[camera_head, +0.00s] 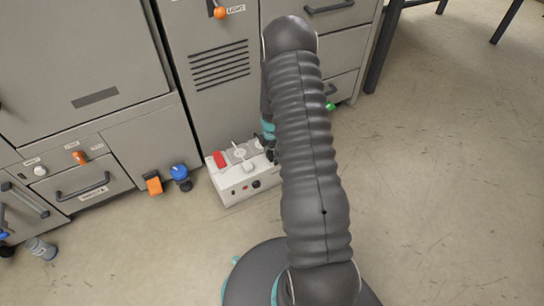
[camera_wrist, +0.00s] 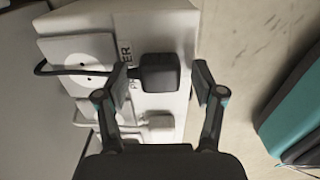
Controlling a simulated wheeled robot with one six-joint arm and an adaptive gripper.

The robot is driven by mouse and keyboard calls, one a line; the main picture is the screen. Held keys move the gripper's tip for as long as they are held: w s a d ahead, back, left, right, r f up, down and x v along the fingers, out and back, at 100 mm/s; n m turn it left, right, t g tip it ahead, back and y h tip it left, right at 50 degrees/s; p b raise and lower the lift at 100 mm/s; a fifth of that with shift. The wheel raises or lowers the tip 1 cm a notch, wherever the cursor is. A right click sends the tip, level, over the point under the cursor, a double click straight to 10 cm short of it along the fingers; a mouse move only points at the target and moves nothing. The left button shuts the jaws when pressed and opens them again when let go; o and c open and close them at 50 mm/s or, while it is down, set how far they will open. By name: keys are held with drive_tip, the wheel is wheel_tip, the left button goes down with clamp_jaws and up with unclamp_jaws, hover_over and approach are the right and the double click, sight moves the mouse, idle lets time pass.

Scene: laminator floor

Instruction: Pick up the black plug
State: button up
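The black plug (camera_wrist: 160,72) sits on the white power box (camera_wrist: 165,30) in the wrist view, with a black cable running from it to the left. My gripper (camera_wrist: 152,84) is open, with one finger to the left of the plug and one to the right, and gaps between plug and fingers. The fingers appear apart from the plug; their height over it is hard to tell. In the head view the white power box (camera_head: 232,192) stands on the floor, and my arm hides the black plug and most of my gripper.
A white plug (camera_wrist: 160,122) with a pale cable sits close to the black plug. The box has a red switch (camera_head: 220,159). Grey cabinets (camera_head: 215,75) stand behind it. Blue (camera_head: 180,172) and orange (camera_head: 153,184) objects lie left of it. Floor at the right is clear.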

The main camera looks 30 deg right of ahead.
drive_tip(key=c, duration=1)
wheel_tip(320, 180, up, 5)
drive_tip(key=shift+d+f+p, duration=0.15)
drive_tip(key=shift+p, duration=0.2)
drive_tip(key=s+d+r, duration=0.2)
drive_tip(key=d, duration=0.1)
drive_tip(key=s+d+r, duration=0.2)
drive_tip(key=s+d, duration=0.1)
drive_tip(key=s+d+r, duration=0.2)
drive_tip(key=shift+s+d+r+p, duration=0.15)
drive_tip(key=shift+d+r+p, duration=0.05)
drive_tip(key=shift+d+p, duration=0.2)
